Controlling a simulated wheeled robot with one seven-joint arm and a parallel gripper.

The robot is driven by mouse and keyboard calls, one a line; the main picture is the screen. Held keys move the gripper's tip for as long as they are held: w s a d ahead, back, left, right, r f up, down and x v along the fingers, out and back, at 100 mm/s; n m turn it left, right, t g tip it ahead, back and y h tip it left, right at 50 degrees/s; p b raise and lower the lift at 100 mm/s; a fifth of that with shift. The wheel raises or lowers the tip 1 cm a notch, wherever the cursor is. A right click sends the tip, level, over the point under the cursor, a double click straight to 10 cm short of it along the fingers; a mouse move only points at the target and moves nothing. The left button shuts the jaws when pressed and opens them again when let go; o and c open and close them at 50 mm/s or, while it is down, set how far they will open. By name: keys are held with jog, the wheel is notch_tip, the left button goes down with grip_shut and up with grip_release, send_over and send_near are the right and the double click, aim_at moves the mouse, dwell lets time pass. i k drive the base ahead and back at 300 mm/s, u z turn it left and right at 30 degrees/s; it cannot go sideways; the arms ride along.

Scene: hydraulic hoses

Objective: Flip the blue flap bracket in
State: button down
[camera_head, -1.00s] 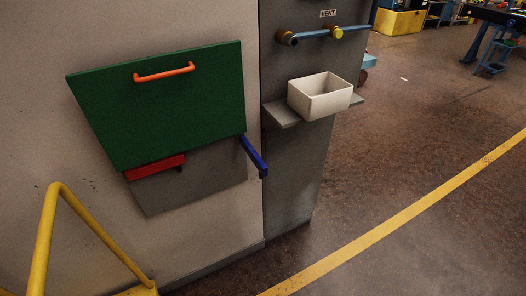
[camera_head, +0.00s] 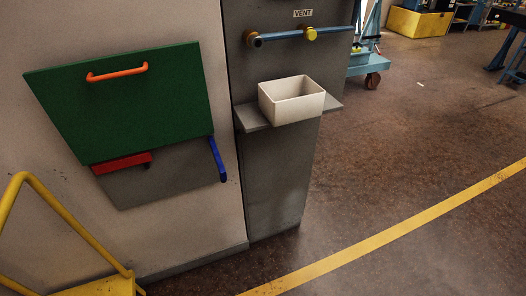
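The blue flap bracket (camera_head: 217,159) is a narrow bar at the lower right edge of the panel on the pale wall. It hangs down at a slant, its top near the lower right corner of the green flap (camera_head: 132,102). The green flap has an orange handle (camera_head: 117,72) near its top edge. A red bracket (camera_head: 121,163) lies along the flap's lower left edge and looks nearly level. A grey panel (camera_head: 160,182) shows below the flap. My gripper is not in view.
A white bin (camera_head: 292,100) sits on a grey shelf (camera_head: 250,117) on the grey cabinet. Above it is a blue pipe (camera_head: 280,36) with a yellow fitting, under a VENT label. A yellow rail (camera_head: 75,228) stands at lower left. The floor at right is open.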

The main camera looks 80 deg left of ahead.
aim_at(219, 163)
jog(key=u, duration=0.05)
jog(key=i, duration=2.75)
jog(key=u, duration=4.3)
jog(key=i, duration=0.75)
jog(key=u, duration=0.15)
